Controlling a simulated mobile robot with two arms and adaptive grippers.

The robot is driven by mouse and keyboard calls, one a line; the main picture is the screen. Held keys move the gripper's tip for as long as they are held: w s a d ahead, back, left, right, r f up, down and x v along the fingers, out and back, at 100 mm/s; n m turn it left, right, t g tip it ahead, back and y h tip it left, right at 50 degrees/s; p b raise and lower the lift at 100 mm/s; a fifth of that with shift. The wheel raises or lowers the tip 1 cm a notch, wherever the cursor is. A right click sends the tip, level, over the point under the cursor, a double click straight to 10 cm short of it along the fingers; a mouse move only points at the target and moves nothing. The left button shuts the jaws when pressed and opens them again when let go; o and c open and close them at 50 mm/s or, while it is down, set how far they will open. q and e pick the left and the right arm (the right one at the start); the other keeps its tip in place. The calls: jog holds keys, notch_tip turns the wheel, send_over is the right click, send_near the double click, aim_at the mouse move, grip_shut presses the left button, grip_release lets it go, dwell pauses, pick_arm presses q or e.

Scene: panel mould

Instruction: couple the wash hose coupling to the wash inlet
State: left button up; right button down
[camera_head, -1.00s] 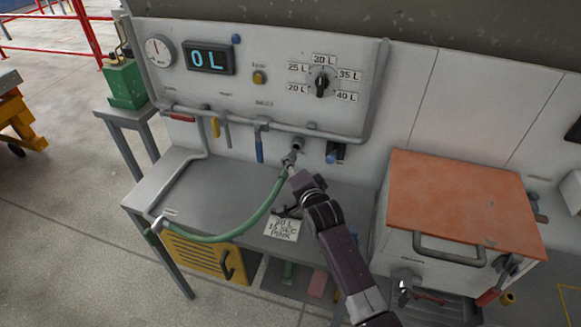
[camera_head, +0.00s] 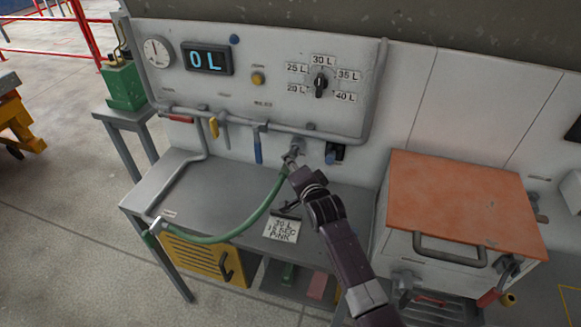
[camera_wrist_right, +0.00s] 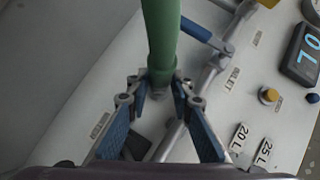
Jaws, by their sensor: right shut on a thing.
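The wash hose is green (camera_head: 240,232) and runs from a fitting at the bench's left front up to its grey coupling (camera_head: 290,158). My right gripper (camera_head: 291,169) is shut on the coupling, just above the bench. In the right wrist view the blue-padded fingers (camera_wrist_right: 160,85) close around the hose end (camera_wrist_right: 160,35), and the inlet cannot be made out. My left gripper is not in view.
An orange-topped box (camera_head: 460,203) stands to the right.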

jog(key=shift+w+d+b, duration=0.2)
jog(key=shift+w+b, duration=0.1)
jog(key=shift+w, duration=0.3)
jog(key=shift+w+d+b, duration=0.15)
jog(key=shift+w+b, duration=0.1)
jog(key=shift+w, duration=0.3)
jog(key=c, duration=1.6)
grip_release()
jog(key=shift+s, duration=0.1)
jog(key=shift+s+d+r, duration=0.15)
jog(key=shift+s+d, duration=0.05)
jog(key=shift+s, duration=0.35)
jog(key=v, duration=1)
jog(key=shift+s+d+r, duration=0.15)
jog(key=shift+s, duration=0.15)
